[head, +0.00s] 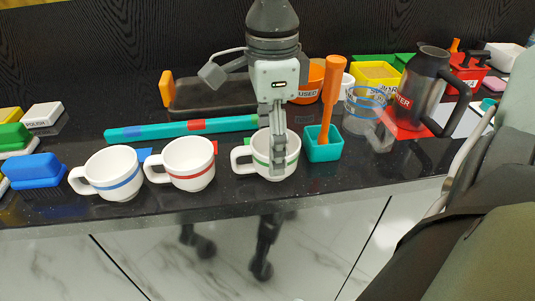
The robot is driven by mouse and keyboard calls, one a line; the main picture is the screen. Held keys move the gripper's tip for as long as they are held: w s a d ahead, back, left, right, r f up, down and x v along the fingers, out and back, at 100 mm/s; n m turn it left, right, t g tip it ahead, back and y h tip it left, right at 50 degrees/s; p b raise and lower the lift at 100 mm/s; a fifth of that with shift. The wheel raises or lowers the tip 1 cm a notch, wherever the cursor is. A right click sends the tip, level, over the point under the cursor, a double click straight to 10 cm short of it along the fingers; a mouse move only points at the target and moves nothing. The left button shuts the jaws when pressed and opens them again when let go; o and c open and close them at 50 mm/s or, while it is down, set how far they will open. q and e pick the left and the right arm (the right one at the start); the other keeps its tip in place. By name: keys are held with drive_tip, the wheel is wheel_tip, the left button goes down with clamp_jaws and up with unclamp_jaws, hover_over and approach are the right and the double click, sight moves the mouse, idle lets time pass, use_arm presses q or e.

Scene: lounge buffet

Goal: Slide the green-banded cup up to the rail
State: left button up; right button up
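The green-banded cup (285,158) is white and stands upright near the counter's front edge, its handle to the left. One gripper, which I take to be my right, comes straight down from the top of the view. Its fingers (281,180) look shut together in front of the cup's near side, hiding part of the band. I cannot tell whether they touch it. The rail (160,130) is a long teal bar with blue and red sections, lying behind the cups. Its right end passes behind the gripper and the cup. My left gripper is not in view.
A blue-banded cup (113,181) and a red-banded cup (189,171) stand to the left. A teal holder (323,151) with an orange-handled tool is close on the right. A glass jar (364,108) and dark pitcher (424,85) stand farther right. The counter's front edge is near.

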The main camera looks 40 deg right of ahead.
drive_tip(key=c, duration=0.6)
drive_tip(key=shift+w+d+b, duration=0.25)
drive_tip(key=shift+w+d, duration=0.35)
drive_tip(key=shift+w, duration=0.65)
drive_tip(key=shift+w+d+b, duration=0.2)
drive_tip(key=shift+w+d, duration=0.45)
drive_tip(key=shift+w, duration=0.65)
drive_tip(key=shift+w+d+b, duration=0.25)
drive_tip(key=shift+w+d, duration=0.35)
drive_tip(key=shift+w, duration=0.65)
drive_tip(key=o, duration=1.3)
drive_tip(key=shift+c, duration=0.2)
wheel_tip(320, 180, up, 8)
drive_tip(key=p, duration=0.3)
